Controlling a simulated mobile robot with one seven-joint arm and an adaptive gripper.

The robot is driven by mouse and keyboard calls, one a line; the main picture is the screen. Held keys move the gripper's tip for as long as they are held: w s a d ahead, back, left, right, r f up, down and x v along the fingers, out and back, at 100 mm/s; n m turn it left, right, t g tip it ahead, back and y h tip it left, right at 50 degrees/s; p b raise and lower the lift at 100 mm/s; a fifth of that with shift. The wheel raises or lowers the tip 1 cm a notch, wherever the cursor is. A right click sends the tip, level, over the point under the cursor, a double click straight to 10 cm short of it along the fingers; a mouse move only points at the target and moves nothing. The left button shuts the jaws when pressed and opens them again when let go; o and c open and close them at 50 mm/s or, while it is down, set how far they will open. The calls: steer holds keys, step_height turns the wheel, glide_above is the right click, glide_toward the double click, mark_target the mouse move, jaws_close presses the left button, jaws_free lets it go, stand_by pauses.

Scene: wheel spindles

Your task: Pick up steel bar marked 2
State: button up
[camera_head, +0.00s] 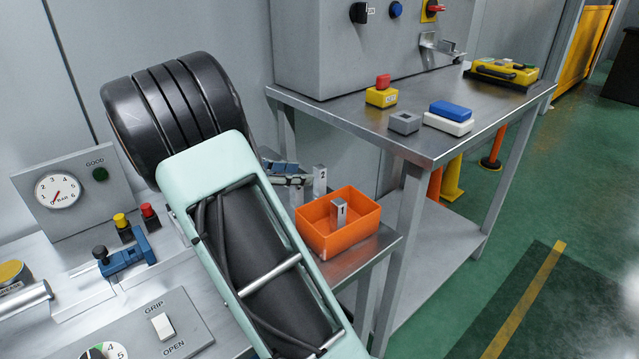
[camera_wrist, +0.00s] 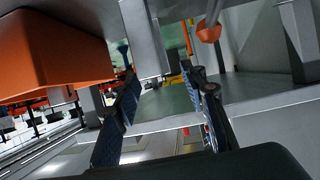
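The steel bar marked 2 (camera_head: 320,180) stands upright behind the orange bin in the head view. My gripper (camera_head: 286,174) is just left of this bar, partly hidden behind my arm. In the wrist view my gripper (camera_wrist: 162,84) is open, its two dark fingers apart with nothing clamped between them. A grey steel bar (camera_wrist: 146,38) shows just beyond the fingertips, in line with the gap; its mark cannot be read there. Another bar, marked 1 (camera_head: 340,212), stands in the orange bin.
The orange bin (camera_head: 355,238) sits close in front of bar 2 and also shows in the wrist view (camera_wrist: 50,50). A higher steel table (camera_head: 450,145) with a control box stands to the right. A gauge panel (camera_head: 62,195) and blue clamp (camera_head: 125,262) are left.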

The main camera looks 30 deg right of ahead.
mark_target(316, 174)
steer(key=b+x, duration=0.1)
steer(key=x, duration=0.7)
steer(key=shift+f, duration=0.1)
jaws_close()
